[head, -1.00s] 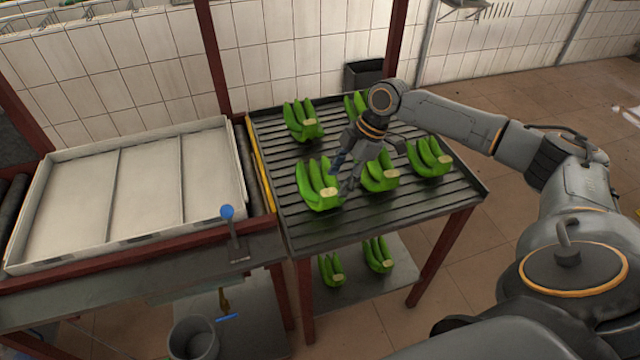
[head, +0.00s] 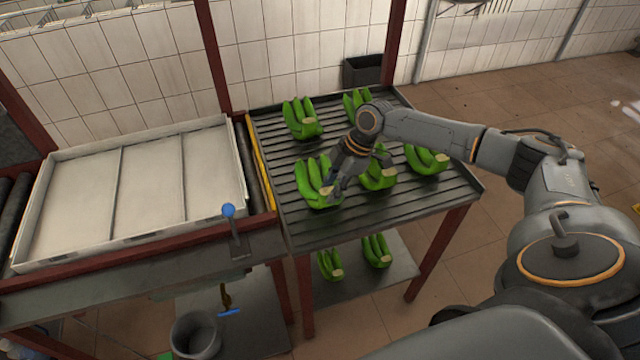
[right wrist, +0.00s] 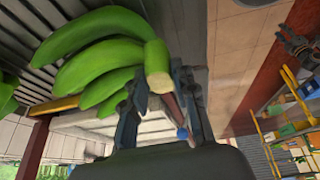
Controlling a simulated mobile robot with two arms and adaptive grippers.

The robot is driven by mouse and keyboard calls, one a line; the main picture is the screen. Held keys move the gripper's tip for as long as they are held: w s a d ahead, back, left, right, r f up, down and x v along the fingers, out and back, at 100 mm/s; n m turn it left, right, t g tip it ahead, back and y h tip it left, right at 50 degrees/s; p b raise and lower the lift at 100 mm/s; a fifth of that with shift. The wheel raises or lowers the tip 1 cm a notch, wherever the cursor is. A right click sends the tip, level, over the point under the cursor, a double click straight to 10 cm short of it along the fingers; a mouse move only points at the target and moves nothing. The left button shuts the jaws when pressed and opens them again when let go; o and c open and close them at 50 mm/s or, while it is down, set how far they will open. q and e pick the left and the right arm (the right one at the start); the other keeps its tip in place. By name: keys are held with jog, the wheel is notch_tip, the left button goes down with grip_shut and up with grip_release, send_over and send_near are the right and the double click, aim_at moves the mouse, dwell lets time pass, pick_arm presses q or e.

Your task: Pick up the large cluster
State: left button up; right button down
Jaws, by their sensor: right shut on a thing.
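A large green banana cluster (head: 310,180) lies at the front left of the slatted table. Its pale cut crown (right wrist: 158,65) shows large in the right wrist view, with the green fingers spreading left. My right gripper (head: 334,190) comes down at the crown end and is shut on this cluster. The gripper's fingers (right wrist: 163,100) partly hide the crown area. The cluster still appears to rest on the slats. My left gripper does not show in the head view.
Other green clusters stand close by on the slatted table (head: 300,232), including a middle one (head: 378,180) and a right one (head: 428,160). A wide empty white tray (head: 80,200) lies left. Smaller clusters (head: 376,252) lie on the lower shelf.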

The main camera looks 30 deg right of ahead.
jog(key=shift+w+r, duration=0.15)
jog(key=shift+r, duration=0.15)
